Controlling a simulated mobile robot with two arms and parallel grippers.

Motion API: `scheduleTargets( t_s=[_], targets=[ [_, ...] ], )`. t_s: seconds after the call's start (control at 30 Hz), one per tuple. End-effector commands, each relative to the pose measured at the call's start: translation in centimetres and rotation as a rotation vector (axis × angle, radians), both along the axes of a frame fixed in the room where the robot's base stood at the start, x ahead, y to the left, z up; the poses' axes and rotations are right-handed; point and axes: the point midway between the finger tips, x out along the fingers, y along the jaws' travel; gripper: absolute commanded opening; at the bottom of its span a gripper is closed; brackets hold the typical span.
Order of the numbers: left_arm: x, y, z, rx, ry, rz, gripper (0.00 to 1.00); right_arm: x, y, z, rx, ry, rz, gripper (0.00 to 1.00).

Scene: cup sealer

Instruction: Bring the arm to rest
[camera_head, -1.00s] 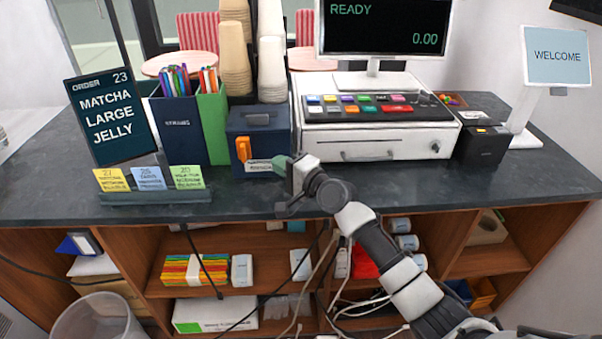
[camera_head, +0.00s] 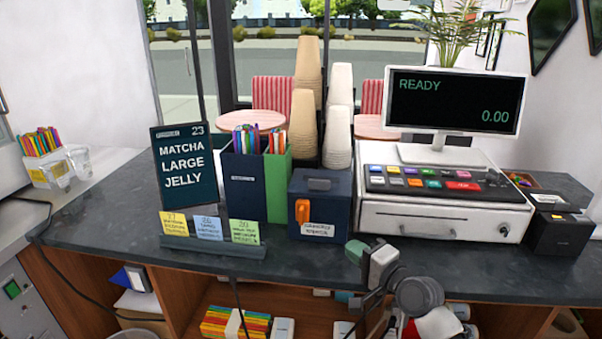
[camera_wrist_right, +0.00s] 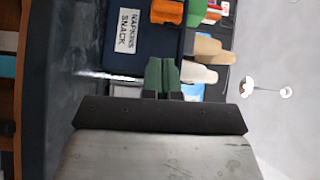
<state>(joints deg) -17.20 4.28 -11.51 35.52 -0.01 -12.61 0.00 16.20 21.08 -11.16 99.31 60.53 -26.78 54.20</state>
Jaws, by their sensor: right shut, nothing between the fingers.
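My right gripper (camera_head: 357,252) shows in the head view just over the front edge of the dark counter (camera_head: 110,205), in front of the navy box (camera_head: 322,207) and the cash drawer. Its green fingertips (camera_wrist_right: 163,74) are together in the right wrist view, with nothing between them. They point toward the navy box (camera_wrist_right: 146,30), which has an orange clip and a white label, and stay apart from it. The right arm reaches up from the bottom of the head view. My left gripper is not in either view.
A white cash register (camera_head: 445,205) with a "READY" screen stands right of the gripper. Stacked cups (camera_head: 338,135), pen holders (camera_head: 250,185) and an order sign (camera_head: 186,170) stand behind and left. Shelves below hold colourful packets (camera_head: 235,322).

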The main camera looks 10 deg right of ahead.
Motion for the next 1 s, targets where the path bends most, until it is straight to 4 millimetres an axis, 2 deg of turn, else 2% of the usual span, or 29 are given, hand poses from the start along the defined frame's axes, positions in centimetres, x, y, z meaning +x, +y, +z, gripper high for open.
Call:
scheduleTargets(
  t_s=[0.07, 0.13, 0.23, 0.3, 0.4, 0.6, 0.8, 0.97, 1.0],
  targets=[
    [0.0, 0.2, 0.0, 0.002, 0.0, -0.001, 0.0, -2.2, 1.4, -2.4, -0.11, 0.023, 0.038, 0.0],
    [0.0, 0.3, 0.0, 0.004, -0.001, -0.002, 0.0, -5.1, 2.7, -5.1, -0.27, 0.047, 0.092, 0.0],
    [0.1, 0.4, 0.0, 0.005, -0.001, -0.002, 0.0, -11.0, 4.2, -9.4, -0.568, 0.089, 0.193, 0.0],
    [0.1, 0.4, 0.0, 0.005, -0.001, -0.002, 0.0, -15.0, 4.3, -11.8, -0.766, 0.124, 0.264, 0.0],
    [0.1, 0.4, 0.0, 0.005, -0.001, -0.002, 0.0, -19.7, 3.8, -13.9, -0.981, 0.178, 0.351, 0.0],
    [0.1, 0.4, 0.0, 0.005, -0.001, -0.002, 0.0, -26.5, 2.0, -15.6, -1.257, 0.286, 0.487, 0.0],
    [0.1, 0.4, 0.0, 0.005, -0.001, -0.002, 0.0, -31.9, 0.0, -15.9, -1.432, 0.396, 0.602, 0.0],
    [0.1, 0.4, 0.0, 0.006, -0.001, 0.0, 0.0, -35.9, -1.6, -15.5, -1.536, 0.492, 0.694, 0.0],
    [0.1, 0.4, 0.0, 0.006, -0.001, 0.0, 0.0, -35.1, -1.4, -16.7, -1.533, 0.488, 0.695, 0.0]
  ],
)
